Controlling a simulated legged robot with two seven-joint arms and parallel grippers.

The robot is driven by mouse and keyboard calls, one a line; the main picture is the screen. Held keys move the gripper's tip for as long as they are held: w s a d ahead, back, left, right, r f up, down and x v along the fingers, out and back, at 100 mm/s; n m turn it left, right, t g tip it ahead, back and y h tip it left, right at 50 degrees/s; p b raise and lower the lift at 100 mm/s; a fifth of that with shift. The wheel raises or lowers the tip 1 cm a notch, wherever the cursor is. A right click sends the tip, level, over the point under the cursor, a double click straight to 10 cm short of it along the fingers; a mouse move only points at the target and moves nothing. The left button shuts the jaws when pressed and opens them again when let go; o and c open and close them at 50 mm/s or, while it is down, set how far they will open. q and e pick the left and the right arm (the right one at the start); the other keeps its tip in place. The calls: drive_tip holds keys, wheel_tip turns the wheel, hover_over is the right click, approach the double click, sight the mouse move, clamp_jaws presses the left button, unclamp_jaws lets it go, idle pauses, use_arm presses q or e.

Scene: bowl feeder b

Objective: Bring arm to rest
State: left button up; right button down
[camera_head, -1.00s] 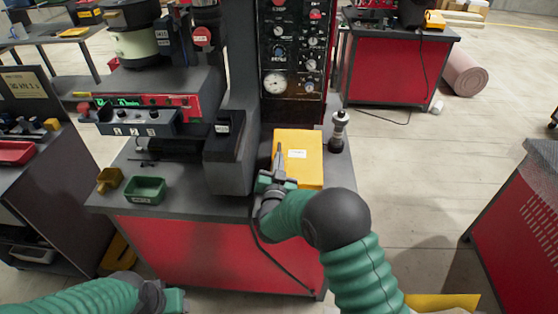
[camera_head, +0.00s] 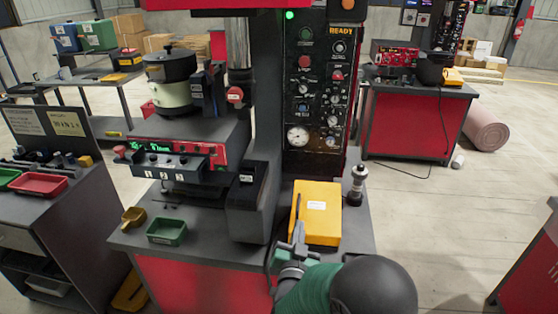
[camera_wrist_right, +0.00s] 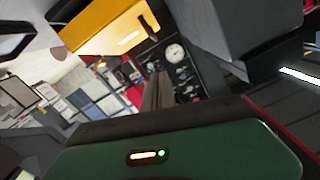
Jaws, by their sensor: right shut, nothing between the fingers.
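My right arm comes in at the bottom of the head view, its green forearm and dark joint ball in front of the red machine bench. My right gripper (camera_head: 297,232) is shut and empty, near the front edge of the bench top, just left of and in front of the yellow box (camera_head: 318,222). In the right wrist view the gripper's green housing (camera_wrist_right: 170,155) fills the bottom, and its closed fingers (camera_wrist_right: 157,95) point up toward the machine's gauge panel (camera_wrist_right: 175,55). I cannot tell whether the fingers touch the box. My left gripper is not in view.
The bench top (camera_head: 205,225) carries a green tray (camera_head: 167,232), a small yellow scoop (camera_head: 133,216), a bowl feeder (camera_head: 170,75) and a dark cylindrical tool (camera_head: 356,186). A side bench with a red tray (camera_head: 40,184) stands left. Open floor (camera_head: 450,215) lies right.

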drive_tip(key=s+d+f+n+g+y+p, duration=0.1)
drive_tip(key=s+d+f+n+g, duration=0.1)
drive_tip(key=s+g, duration=0.3)
drive_tip(key=s+d+f+n+g+y+p, duration=0.1)
drive_tip(key=s+g, duration=0.4)
drive_tip(key=s, duration=0.8)
drive_tip(key=s+d+f+n+g+y+p, duration=0.2)
drive_tip(key=s+d+n+g+p, duration=0.1)
drive_tip(key=s, duration=0.6)
drive_tip(key=d+g, duration=0.1)
drive_tip(key=d, duration=0.1)
drive_tip(key=shift+d+f+g, duration=0.3)
drive_tip(key=shift+d+g, duration=0.05)
drive_tip(key=shift+g, duration=0.05)
drive_tip(key=shift+d, duration=0.2)
